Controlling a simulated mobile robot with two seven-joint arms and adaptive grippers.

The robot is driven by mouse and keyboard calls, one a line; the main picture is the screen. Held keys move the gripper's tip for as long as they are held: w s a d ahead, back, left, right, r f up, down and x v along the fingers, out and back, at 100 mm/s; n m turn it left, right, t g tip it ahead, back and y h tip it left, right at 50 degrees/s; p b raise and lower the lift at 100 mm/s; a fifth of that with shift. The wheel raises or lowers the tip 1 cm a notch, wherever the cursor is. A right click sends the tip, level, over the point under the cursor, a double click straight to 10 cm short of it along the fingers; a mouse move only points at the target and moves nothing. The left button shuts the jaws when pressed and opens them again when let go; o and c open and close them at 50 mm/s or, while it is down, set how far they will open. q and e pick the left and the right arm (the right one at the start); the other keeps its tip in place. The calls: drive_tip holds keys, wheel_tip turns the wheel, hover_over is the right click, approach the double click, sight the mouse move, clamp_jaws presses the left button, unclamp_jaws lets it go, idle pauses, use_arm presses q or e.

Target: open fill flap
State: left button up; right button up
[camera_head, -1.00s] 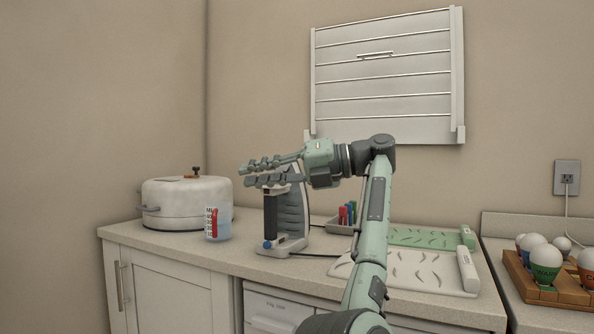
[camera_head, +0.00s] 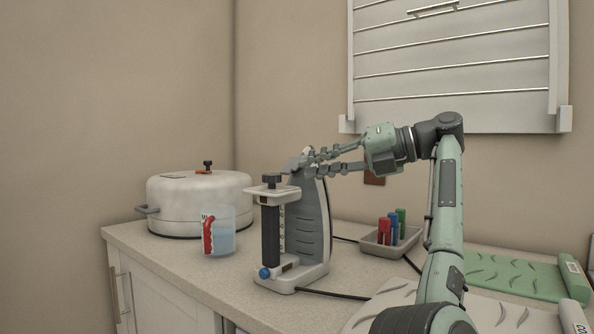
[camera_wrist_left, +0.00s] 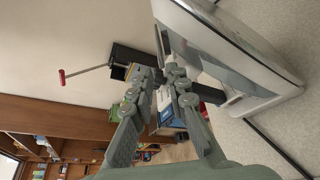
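A grey and white water machine (camera_head: 313,222) stands upright on the counter, with a dark column, a black top knob and a blue knob low at its front. A small grey piece (camera_head: 292,164) shows at its top, partly behind my fingers; I cannot tell whether it is the fill flap or how far it is raised. My left gripper (camera_head: 308,161) is at the machine's top from the right, its fingers apart. In the left wrist view the gripper (camera_wrist_left: 160,78) has a gap between its fingers, beside the machine's pale body (camera_wrist_left: 245,45). Contact is unclear. My right gripper is out of view.
A grey tray (camera_head: 372,243) of coloured markers and a green mat (camera_head: 505,272) lie to the right. Cables run from the machine across the counter (camera_head: 190,262).

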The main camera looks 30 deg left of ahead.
sight(291, 171)
use_arm(q)
drive_tip(key=x, duration=0.5)
drive_tip(key=shift+a, duration=0.1)
clamp_jaws()
